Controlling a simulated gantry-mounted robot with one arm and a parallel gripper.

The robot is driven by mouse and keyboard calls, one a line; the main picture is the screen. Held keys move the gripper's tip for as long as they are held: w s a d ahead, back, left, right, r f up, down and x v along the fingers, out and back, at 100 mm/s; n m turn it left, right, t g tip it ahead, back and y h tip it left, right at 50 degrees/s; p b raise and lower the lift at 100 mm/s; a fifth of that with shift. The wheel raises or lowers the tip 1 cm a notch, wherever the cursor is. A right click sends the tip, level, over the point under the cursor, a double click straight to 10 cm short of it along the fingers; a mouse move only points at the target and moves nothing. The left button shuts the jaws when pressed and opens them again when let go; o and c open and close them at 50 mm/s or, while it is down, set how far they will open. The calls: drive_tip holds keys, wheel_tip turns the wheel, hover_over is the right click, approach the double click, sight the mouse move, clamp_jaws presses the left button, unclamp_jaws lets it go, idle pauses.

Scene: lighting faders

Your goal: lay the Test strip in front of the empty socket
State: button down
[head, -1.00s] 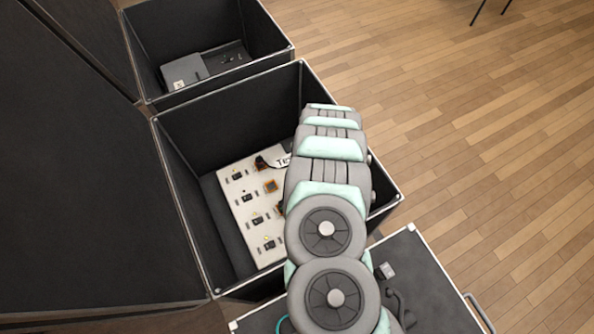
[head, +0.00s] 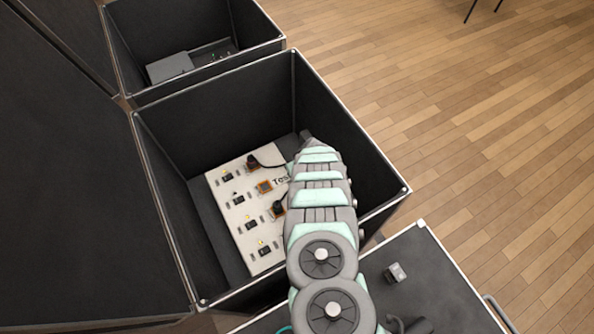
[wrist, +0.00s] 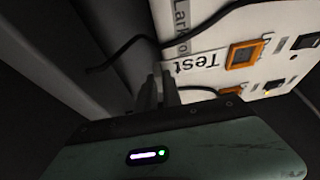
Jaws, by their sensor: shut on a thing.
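The Test strip (wrist: 203,64) is a white strip with black lettering, upside down in the wrist view. It lies close over the white panel, its lettered end near the empty socket (wrist: 245,54), which has an orange frame. My gripper (wrist: 160,76) is shut on the strip's near end. In the head view part of the Test strip (head: 281,181) shows left of my arm, beside the empty socket (head: 264,186) in the middle of the panel. My fingertips are hidden there by my arm. Whether the strip touches the panel I cannot tell.
Sockets with dark plugs (head: 252,162) and (head: 279,207) flank the empty one. A black cable (wrist: 130,48) crosses above the strip.

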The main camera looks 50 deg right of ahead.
drive_tip(key=shift+w+r, duration=0.15)
drive_tip(key=shift+f, duration=0.2)
drive_tip(key=c, duration=1.5)
unclamp_jaws()
drive_tip(key=p+v, duration=1.2)
drive_tip(key=p, duration=0.1)
drive_tip(key=shift+r+p, duration=0.2)
drive_tip(key=shift+p, duration=0.2)
